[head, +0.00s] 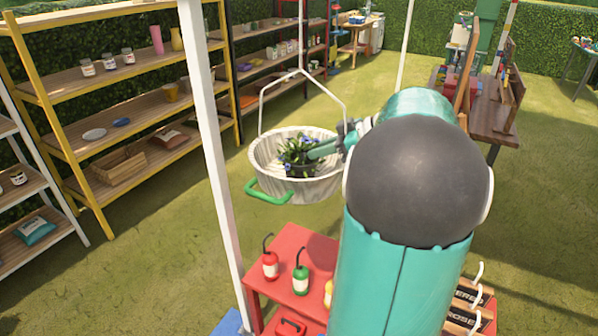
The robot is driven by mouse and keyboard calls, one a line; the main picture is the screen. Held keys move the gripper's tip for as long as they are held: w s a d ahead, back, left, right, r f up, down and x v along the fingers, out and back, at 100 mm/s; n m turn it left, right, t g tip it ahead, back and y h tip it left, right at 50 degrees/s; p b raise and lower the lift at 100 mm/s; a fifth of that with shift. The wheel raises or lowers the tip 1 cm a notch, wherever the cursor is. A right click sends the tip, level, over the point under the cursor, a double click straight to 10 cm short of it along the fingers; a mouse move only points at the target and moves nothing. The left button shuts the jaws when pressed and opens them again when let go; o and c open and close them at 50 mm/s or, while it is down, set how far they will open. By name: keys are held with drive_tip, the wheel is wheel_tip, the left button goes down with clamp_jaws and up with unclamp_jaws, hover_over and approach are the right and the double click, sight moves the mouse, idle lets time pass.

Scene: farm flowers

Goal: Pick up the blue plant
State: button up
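The blue plant (297,152), with small blue-violet flowers and green leaves in a dark pot, sits inside a pale ribbed basket (268,178). My gripper (318,150) reaches in from the right over the basket's rim, at the plant's right side. Its fingertips overlap the leaves in this view. I cannot tell whether they touch the plant or are closed on it. My own arm hides the area right of the basket.
A white post (212,150) stands left of the basket. A red table (290,237) with several small bottles is below it. A yellow shelf unit (50,130) lines the left. Wooden benches (494,125) stand at the back right. Grass between the shelves and table is open.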

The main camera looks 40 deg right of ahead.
sight(300, 156)
drive_tip(key=x, duration=0.6)
drive_tip(key=shift+s+r, duration=0.1)
clamp_jaws()
